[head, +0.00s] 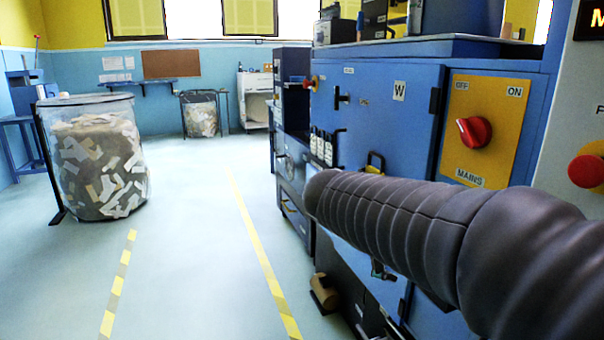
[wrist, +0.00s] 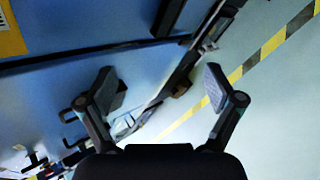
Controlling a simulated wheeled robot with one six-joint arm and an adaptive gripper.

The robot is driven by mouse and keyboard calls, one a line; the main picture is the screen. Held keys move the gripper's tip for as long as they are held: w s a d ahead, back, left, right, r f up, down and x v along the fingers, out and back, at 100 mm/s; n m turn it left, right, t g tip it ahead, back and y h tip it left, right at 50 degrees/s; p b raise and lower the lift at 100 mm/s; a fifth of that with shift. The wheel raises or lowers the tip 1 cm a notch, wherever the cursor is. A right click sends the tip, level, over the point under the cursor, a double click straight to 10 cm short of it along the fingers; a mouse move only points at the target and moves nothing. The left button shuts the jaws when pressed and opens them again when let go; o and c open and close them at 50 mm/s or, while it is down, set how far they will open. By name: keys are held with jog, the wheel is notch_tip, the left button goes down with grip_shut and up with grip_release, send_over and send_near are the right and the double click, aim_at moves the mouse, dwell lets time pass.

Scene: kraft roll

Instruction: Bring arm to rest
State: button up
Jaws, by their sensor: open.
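My arm reaches across the right half of the head view, in front of a blue machine cabinet (head: 392,110). My gripper does not show clearly in the head view. In the wrist view my gripper (wrist: 160,90) is open, its two fingers spread wide apart with nothing between them. Beyond the fingers the wrist view shows the blue cabinet side (wrist: 60,85) and the pale floor (wrist: 285,100), both tilted. Whether the arm touches the cabinet cannot be told.
A yellow panel (head: 484,150) with a red mains knob (head: 474,132) is on the cabinet. A brown roll (head: 324,292) lies low beside it. A clear bin of paper scraps (head: 95,160) stands at left. Floor between the striped yellow lines (head: 262,255) is clear.

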jog(key=s+a+f+m+y, duration=0.1)
jog(key=s+f+m+y, duration=0.3)
jog(key=s, duration=0.6)
jog(key=s+a+f+m+y, duration=0.1)
jog(key=s+f+m+y, duration=0.3)
jog(key=s, duration=0.6)
jog(key=shift+a+f+m+t, duration=0.15)
jog(key=shift+f+m+t, duration=0.15)
jog(key=shift+f+m, duration=0.5)
jog(key=shift+r, duration=0.1)
